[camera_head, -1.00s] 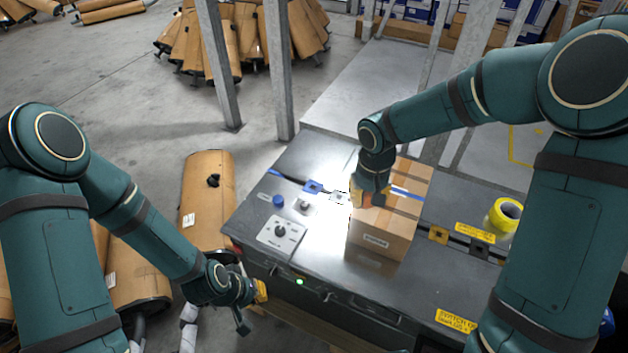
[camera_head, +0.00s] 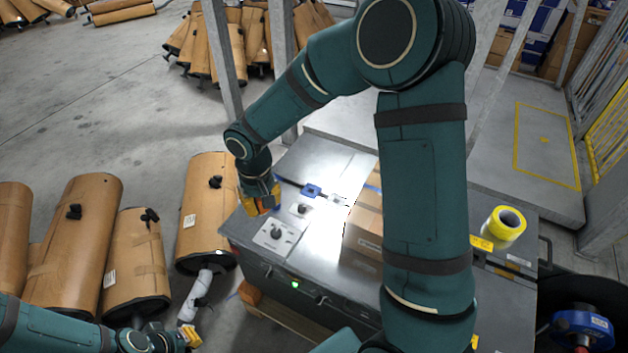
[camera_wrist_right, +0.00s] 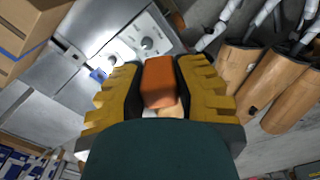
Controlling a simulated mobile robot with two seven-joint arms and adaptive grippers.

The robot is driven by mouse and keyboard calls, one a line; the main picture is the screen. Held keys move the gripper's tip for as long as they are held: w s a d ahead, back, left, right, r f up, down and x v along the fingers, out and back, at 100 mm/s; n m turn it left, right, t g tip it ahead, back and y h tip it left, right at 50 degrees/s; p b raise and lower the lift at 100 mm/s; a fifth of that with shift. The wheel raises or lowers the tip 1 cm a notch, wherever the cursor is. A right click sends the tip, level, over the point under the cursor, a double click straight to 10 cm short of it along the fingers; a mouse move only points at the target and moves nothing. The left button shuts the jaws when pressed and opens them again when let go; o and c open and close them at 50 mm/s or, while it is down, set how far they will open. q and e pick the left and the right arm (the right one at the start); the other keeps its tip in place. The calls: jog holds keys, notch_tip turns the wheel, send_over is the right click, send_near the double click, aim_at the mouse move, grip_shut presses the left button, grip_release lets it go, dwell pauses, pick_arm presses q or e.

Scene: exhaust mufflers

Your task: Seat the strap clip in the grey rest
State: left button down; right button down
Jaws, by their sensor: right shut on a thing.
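My right gripper (camera_head: 260,203) is above the left end of the dark machine top, beside the control panel. In the wrist view its yellow fingers are closed on an orange block-like piece (camera_wrist_right: 158,82); I cannot tell whether this is the strap clip. A blue buckle (camera_head: 312,190) lies on the machine top to the right of the gripper, and it also shows in the wrist view (camera_wrist_right: 98,75). A small pale grey fitting (camera_head: 338,199) sits beside it; I cannot tell whether it is the grey rest. My left gripper (camera_head: 190,337) is low at the bottom left, its jaws unclear.
A cardboard box (camera_head: 364,230) with a blue strap stands on the machine top (camera_head: 322,235), partly behind my right arm. The control panel (camera_head: 274,235) is close below the right gripper. A yellow tape roll (camera_head: 504,225) is at the right. Wrapped mufflers (camera_head: 205,215) stand at the left.

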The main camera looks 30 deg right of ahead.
jog(key=shift+w+a, duration=0.1)
jog(key=shift+a, duration=0.15)
jog(key=w+d+f+n+b, duration=0.2)
jog(key=d+f+n, duration=0.4)
jog(key=d+n, duration=0.2)
jog(key=w+d+f+n+b, duration=0.1)
jog(key=w+d+f+n, duration=0.2)
jog(key=d+f+n, duration=0.3)
jog(key=w+d+f+n+b, duration=0.2)
jog(key=d+f+n, duration=0.4)
jog(key=d, duration=0.9)
jog(key=w+n, duration=0.1)
jog(key=n, duration=0.2)
jog(key=shift+d+f+n+b, duration=0.3)
jog(key=shift+d+f+b, duration=0.05)
jog(key=shift+f, duration=0.1)
jog(key=shift+f+b, duration=1.8)
jog(key=shift+f, duration=1)
